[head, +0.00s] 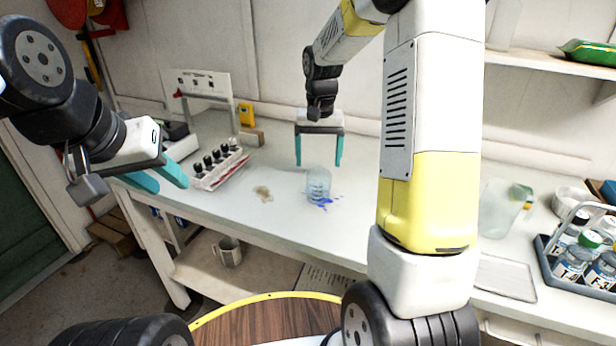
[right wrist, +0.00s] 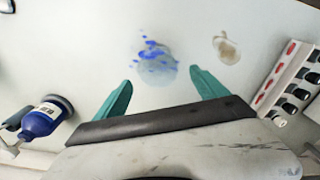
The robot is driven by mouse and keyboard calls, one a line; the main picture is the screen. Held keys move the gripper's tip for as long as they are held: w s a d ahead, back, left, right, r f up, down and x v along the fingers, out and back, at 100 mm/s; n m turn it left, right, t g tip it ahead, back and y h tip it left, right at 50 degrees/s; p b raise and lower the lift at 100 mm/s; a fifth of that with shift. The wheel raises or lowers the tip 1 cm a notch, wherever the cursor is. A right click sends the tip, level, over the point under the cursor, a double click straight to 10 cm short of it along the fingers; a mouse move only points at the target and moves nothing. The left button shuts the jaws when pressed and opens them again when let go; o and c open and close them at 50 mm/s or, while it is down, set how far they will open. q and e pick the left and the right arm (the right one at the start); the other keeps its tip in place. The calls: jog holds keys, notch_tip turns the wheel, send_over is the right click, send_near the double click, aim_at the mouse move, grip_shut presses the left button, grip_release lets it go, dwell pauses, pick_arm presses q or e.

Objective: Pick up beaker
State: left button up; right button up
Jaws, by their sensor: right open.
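A clear glass beaker (head: 318,186) stands upright on the white bench, beside and partly over a blue spill (head: 325,202). My right gripper (head: 318,164) is open and empty, its teal fingers spread apart just behind and above the beaker. In the right wrist view, the beaker (right wrist: 157,69) is a faint round shape between and slightly ahead of the two fingertips (right wrist: 160,78), with blue marks around it. No contact is visible. My left gripper (head: 172,184) is at the left, over the bench's left end, with its teal fingers apart and nothing between them.
A rack of black-capped vials (head: 220,168) stands left of the beaker, near a brown stain (head: 263,193). A clear jug (head: 500,208) and a bottle carrier (head: 585,275) are at the right. A blue bottle (right wrist: 42,120) shows in the right wrist view.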

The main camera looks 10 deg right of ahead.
aim_at(318, 185)
notch_tip(318, 185, down, 10)
jog(key=shift+r, duration=0.25)
jog(key=c, duration=1.5)
jog(key=shift+r, duration=0.15)
